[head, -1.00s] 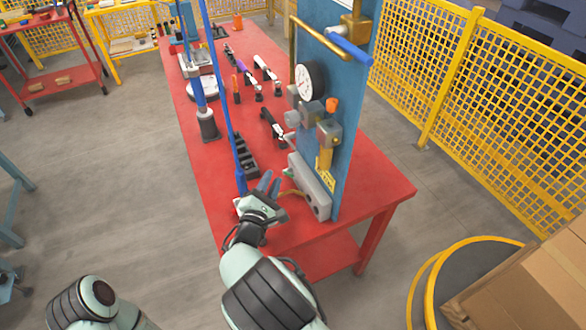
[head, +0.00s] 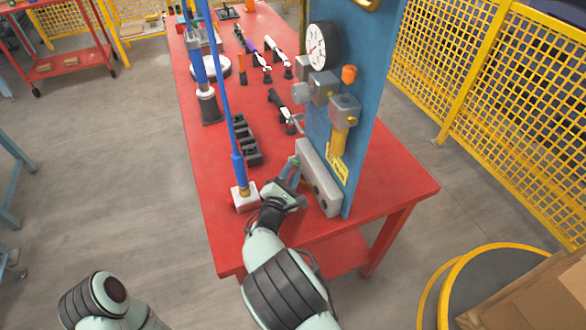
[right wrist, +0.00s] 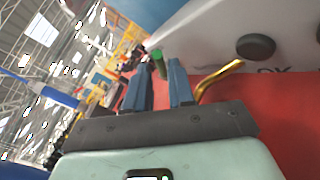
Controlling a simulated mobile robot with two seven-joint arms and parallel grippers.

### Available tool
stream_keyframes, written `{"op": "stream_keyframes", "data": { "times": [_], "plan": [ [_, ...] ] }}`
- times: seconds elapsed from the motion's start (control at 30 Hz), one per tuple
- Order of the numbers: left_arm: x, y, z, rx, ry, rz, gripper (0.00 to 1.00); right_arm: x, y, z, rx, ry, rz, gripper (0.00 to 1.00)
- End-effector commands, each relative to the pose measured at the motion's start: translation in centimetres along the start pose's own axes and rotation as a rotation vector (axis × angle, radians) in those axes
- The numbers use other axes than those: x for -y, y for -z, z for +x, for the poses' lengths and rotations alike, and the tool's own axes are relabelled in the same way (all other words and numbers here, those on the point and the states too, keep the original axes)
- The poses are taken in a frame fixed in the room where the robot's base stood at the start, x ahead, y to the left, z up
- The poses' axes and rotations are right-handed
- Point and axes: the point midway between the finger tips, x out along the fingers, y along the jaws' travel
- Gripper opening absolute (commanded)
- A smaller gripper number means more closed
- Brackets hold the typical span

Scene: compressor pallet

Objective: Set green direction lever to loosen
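The green lever (right wrist: 159,63) is a small green-ended rod in the right wrist view, just beyond and between the fingertips. In the head view only a small green tip (head: 296,161) shows, beside the grey block (head: 321,180) at the foot of the blue panel. My right gripper (head: 293,172) is at that block's left side. In the right wrist view its two blue fingers (right wrist: 160,80) are apart, with a gap between them and nothing visibly clamped. Whether a finger touches the lever I cannot tell. My left gripper is out of view.
A bent brass pipe (right wrist: 215,80) is close to the right finger. A blue hose with a white fitting (head: 244,196) stands left of my right gripper. Black bins (head: 245,142) and tools lie on the red table (head: 207,160). A pressure gauge (head: 317,46) is on the panel.

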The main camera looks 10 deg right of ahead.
Motion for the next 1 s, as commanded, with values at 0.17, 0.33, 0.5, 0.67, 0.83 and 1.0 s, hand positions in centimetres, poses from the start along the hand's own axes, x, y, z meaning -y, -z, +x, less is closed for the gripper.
{"op": "stream_keyframes", "data": {
  "times": [0.17, 0.33, 0.5, 0.67, 0.83, 1.0],
  "plan": [
    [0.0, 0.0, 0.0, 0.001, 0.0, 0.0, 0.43, 0.0, 0.0, 1.6, -0.001, -0.001, 0.0, 0.23],
    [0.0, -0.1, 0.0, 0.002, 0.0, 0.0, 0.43, 0.0, 0.1, 1.8, -0.001, -0.001, -0.001, 0.23],
    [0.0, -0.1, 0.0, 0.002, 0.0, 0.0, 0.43, 0.0, 0.0, 1.8, -0.001, -0.001, -0.001, 0.07],
    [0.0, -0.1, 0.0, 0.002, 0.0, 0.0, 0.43, 0.0, 0.0, 1.8, -0.001, -0.001, 0.0, 0.0],
    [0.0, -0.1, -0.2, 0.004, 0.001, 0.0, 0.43, -0.1, -0.1, 1.8, -0.006, 0.004, -0.005, 0.0],
    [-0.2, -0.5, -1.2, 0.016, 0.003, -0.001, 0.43, -0.5, -0.4, 2.0, -0.031, 0.029, -0.034, 0.0]
  ]
}}
